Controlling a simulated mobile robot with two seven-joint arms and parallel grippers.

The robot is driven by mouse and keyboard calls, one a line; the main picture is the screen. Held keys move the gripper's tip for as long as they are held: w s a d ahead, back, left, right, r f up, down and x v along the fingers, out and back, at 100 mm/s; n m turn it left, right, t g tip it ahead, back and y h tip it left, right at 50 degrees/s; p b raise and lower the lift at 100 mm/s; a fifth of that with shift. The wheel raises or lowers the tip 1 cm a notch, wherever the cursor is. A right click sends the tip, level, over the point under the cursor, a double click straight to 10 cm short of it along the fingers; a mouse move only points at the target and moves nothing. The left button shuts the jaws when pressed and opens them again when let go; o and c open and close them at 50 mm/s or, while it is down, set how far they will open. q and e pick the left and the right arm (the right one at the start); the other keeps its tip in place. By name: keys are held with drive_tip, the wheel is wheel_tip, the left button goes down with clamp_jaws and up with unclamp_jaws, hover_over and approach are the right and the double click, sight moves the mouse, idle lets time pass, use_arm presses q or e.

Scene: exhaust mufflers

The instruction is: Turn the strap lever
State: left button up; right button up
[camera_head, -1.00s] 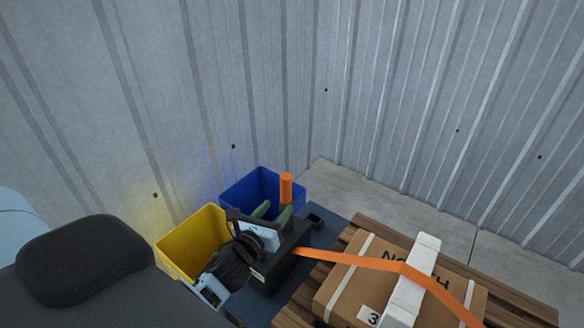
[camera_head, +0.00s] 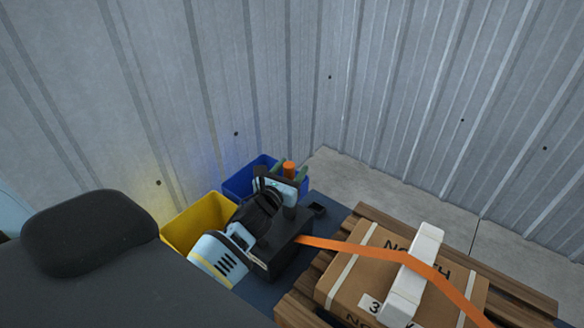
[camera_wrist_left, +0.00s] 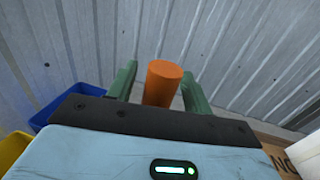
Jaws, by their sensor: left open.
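The strap lever's orange handle (camera_head: 289,166) stands above a black box-shaped ratchet housing (camera_head: 290,240); its lower part is mostly hidden behind my left gripper. An orange strap (camera_head: 350,247) runs from the housing across the cardboard box. My left gripper (camera_head: 290,171) is open with its green fingers on either side of the handle. In the left wrist view the orange handle (camera_wrist_left: 161,84) sits between the two fingers, nearer the right one. A gap shows on the left; contact on the right cannot be told. My right gripper is not in view.
A cardboard box (camera_head: 345,290) with a white corner piece (camera_head: 412,275) lies on a wooden pallet (camera_head: 520,300). A blue bin (camera_head: 237,185) and a yellow bin (camera_head: 190,222) stand beside the housing. Corrugated metal walls (camera_head: 400,90) close off the back.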

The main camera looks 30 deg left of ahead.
use_arm(q)
drive_tip(key=shift+w, duration=0.45)
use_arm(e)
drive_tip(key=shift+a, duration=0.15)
